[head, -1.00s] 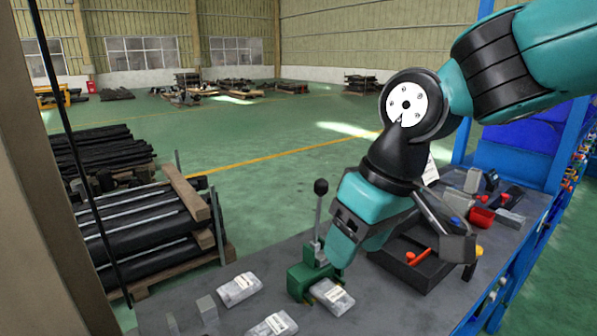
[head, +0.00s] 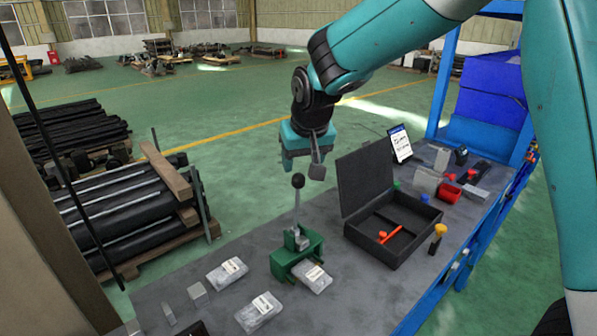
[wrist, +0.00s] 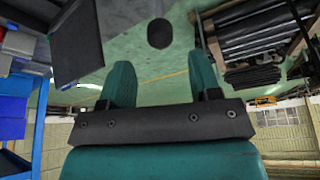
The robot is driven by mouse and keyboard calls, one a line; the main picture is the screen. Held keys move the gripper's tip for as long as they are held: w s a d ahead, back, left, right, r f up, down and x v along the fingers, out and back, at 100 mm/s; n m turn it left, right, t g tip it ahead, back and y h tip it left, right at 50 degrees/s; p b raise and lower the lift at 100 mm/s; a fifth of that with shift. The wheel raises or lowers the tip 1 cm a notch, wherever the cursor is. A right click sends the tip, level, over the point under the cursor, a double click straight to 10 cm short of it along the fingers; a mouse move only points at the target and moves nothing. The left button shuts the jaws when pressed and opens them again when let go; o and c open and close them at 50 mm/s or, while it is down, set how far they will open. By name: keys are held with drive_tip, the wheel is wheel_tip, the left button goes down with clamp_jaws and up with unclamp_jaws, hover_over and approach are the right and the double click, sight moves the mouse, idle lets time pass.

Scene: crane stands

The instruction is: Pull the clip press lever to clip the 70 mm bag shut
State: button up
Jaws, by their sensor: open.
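The green clip press (head: 296,258) stands on the grey bench. Its lever (head: 297,208) is upright with a black ball knob (head: 298,180). A clear bag with a white label (head: 313,276) lies at the press's front, its end against or under the press; I cannot tell if it is the 70 mm one. My gripper (head: 292,164) is open and empty, just above the knob in the head view. In the wrist view the dark knob (wrist: 160,33) lies beyond my fingertips (wrist: 162,70), in line with the gap between them, not touching.
Two more bags (head: 227,272) (head: 259,311) and small metal blocks (head: 197,291) lie left of the press. An open black case (head: 393,235) with a red item stands right of it. Further right are a display card (head: 400,144) and a red bin (head: 448,192).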

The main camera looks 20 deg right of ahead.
sight(299, 174)
drive_tip(key=p+x, duration=0.1)
drive_tip(key=x, duration=0.5)
drive_tip(key=shift+f, duration=0.2)
drive_tip(key=shift+c, duration=0.4)
clamp_jaws()
